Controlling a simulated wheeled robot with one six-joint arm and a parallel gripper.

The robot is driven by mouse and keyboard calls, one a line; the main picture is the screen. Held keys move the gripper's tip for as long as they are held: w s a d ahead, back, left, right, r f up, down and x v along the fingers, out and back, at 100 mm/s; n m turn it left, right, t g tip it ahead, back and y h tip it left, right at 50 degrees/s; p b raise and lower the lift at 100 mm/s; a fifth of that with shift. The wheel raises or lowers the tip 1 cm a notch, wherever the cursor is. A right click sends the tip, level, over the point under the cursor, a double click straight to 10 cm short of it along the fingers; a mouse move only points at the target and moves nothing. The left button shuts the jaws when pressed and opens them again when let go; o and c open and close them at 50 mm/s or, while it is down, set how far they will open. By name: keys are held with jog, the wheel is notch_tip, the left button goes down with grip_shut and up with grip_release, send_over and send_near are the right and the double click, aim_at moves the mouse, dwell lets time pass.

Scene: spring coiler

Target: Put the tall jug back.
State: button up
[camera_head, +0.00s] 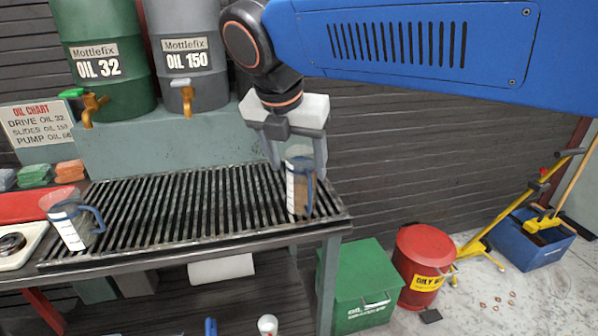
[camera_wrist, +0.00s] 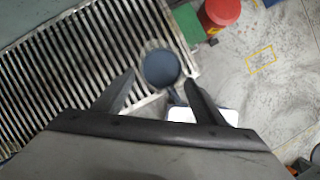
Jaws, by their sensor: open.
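The tall jug (camera_head: 298,190) is clear and narrow, with a blue handle and a pale marked strip. It stands upright at the right end of the slatted grate (camera_head: 180,200). My gripper (camera_head: 297,170) points down over it, fingers apart on either side of its upper part. In the wrist view the jug's round mouth (camera_wrist: 161,68) lies between the open fingertips (camera_wrist: 160,80), its handle toward the gripper. I cannot tell if a finger touches it. A brownish tone shows in its lower part; I cannot tell if it is liquid.
A wider clear jug (camera_head: 68,225) with a blue handle stands at the grate's left end. Behind are a green OIL 32 drum (camera_head: 105,85) and a grey OIL 150 drum (camera_head: 190,85) with taps. A green bin (camera_head: 360,290) and red can (camera_head: 422,265) stand right of the bench. The grate's middle is clear.

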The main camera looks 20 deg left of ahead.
jog(key=v, duration=0.8)
jog(key=shift+r, duration=0.1)
jog(key=w+d+f+m, duration=0.25)
jog(key=d+m, duration=0.25)
jog(key=d, duration=0.4)
jog(key=w+d+f+m, duration=0.1)
jog(key=d+f+m, duration=0.4)
jog(key=d, duration=0.4)
jog(key=w+d+f+m, duration=0.1)
jog(key=d+f+m, duration=0.1)
jog(key=d+m, duration=0.55)
jog(key=s+d+f+m, duration=0.5)
jog(key=d+f+m, duration=0.3)
jog(key=d+m, duration=0.1)
jog(key=s+d+f+m, duration=0.6)
jog(key=d+f+m, duration=0.2)
jog(key=d, duration=0.3)
jog(key=shift+s+f+m, duration=0.35)
jog(key=shift+f, duration=0.35)
jog(key=shift+d, duration=0.1)
